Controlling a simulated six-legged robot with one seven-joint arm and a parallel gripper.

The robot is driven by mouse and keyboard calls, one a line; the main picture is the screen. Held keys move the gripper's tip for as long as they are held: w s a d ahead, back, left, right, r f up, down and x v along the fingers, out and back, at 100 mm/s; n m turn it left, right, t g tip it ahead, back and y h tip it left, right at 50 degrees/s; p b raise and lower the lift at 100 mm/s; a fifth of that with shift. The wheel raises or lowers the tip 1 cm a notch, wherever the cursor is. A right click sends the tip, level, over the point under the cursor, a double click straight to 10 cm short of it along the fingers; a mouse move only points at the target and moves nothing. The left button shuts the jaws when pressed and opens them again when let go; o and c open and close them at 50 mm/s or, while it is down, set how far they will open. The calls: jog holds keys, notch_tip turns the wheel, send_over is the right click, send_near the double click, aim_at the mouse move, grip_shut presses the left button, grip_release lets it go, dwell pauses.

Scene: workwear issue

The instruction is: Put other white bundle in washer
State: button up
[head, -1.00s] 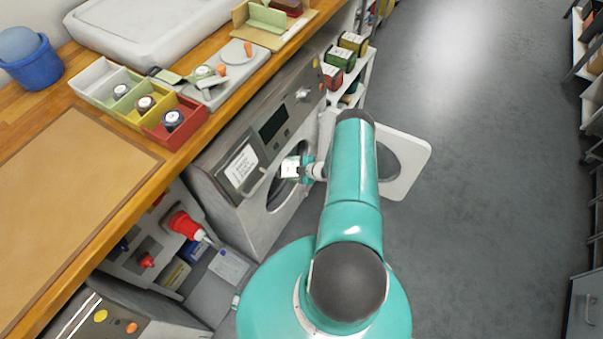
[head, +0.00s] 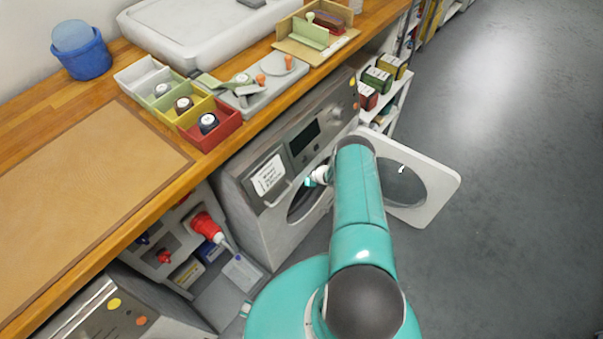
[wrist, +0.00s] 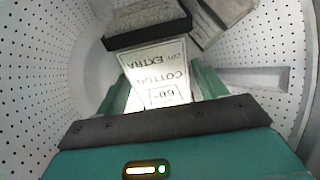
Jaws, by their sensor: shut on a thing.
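My gripper (wrist: 160,88) is inside the perforated drum (wrist: 55,50), shut on a white bundle (wrist: 150,65) printed with "COTTON" and "EXTRA". One teal finger shows on each side of it. In the head view the fingers and the bundle are hidden inside the opening. Beyond the bundle in the wrist view lie a dark-edged pale block (wrist: 145,22) and another greyish one (wrist: 205,22). I cannot tell whether the held bundle touches them.
A drum paddle (wrist: 255,80) sticks out at the right of the drum. The wooden counter (head: 185,145) overhangs the washer, with a coloured compartment tray (head: 225,130) near its edge. A shelf with small boxes (head: 378,80) stands beyond the washer. The floor at right is clear.

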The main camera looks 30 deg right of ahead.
jog(key=o, duration=1.2)
jog(key=shift+o, duration=0.2)
jog(key=v, duration=0.7)
jog(key=shift+s+r, duration=0.15)
jog(key=shift+r, duration=0.1)
